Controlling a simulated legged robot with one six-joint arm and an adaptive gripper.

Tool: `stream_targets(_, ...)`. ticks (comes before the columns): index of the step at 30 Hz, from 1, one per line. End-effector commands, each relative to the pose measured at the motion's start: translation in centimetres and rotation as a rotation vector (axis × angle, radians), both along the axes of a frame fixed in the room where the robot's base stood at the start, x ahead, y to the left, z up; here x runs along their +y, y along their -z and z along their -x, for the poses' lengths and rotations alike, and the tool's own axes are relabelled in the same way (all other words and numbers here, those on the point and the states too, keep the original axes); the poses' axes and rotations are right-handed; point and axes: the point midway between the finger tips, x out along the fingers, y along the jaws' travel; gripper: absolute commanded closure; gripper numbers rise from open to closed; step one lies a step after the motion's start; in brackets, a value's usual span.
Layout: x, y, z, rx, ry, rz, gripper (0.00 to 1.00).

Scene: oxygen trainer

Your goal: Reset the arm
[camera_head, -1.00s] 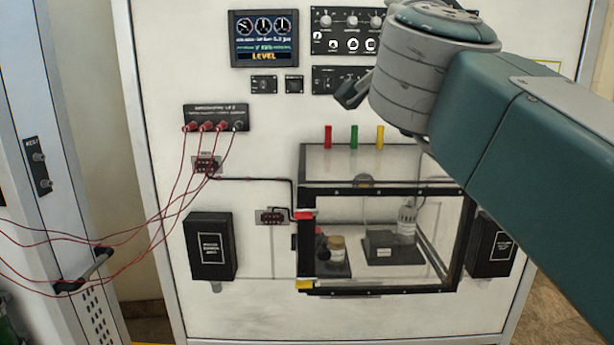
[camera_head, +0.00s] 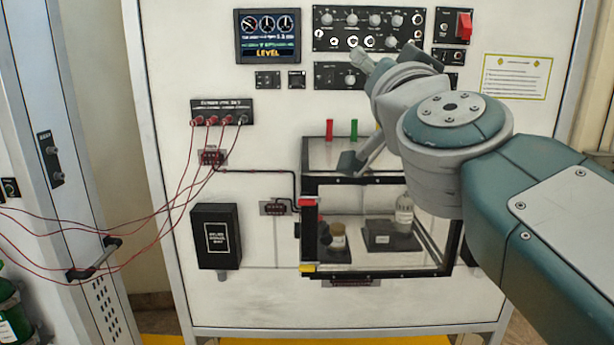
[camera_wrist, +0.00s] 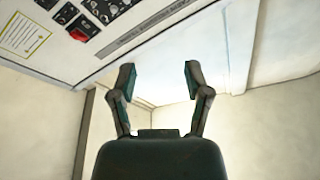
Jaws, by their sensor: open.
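My arm enters the head view from the right edge and folds in front of the white trainer panel (camera_head: 280,270). My gripper (camera_head: 354,112) points left there, with one finger high near the knobs and the other low near the clear box. In the wrist view my gripper (camera_wrist: 158,78) shows two dark fingers set wide apart. It is open, with nothing between the fingers. The wrist partly hides the panel's middle and the right side of the clear box.
The framed clear box (camera_head: 375,273) holds a small jar (camera_head: 337,241) and a bottle (camera_head: 404,211). Red cables (camera_head: 150,215) hang from a socket block to the left. A display (camera_head: 267,36), knobs and a red switch (camera_head: 464,25) sit above. A green cylinder (camera_head: 8,305) stands lower left.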

Motion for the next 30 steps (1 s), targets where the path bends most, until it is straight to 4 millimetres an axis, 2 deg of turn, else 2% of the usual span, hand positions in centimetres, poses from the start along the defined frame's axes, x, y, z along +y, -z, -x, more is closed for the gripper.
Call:
stream_targets(5, 1.5, 7.8, 0.8, 0.171, -0.127, 0.164, 0.37)
stream_targets(6, 1.6, 10.4, 1.2, 0.238, -0.158, 0.204, 0.37)
stream_targets(8, 1.7, 14.2, 2.0, 0.342, -0.195, 0.259, 0.37)
stream_targets(9, 1.6, 16.8, 2.6, 0.414, -0.212, 0.293, 0.37)
stream_targets(13, 0.3, 24.8, 5.2, 0.660, -0.242, 0.376, 0.37)
stream_targets(18, -2.8, 34.3, 10.0, 0.993, -0.214, 0.450, 0.37)
stream_targets(21, -4.7, 38.2, 12.8, 1.160, -0.173, 0.475, 0.37)
stream_targets(24, -6.1, 40.7, 14.9, 1.272, -0.137, 0.490, 0.37)
stream_targets(27, -6.8, 41.7, 15.9, 1.323, -0.117, 0.498, 0.37)
stream_targets(30, -6.9, 41.8, 16.1, 1.332, -0.112, 0.499, 0.37)
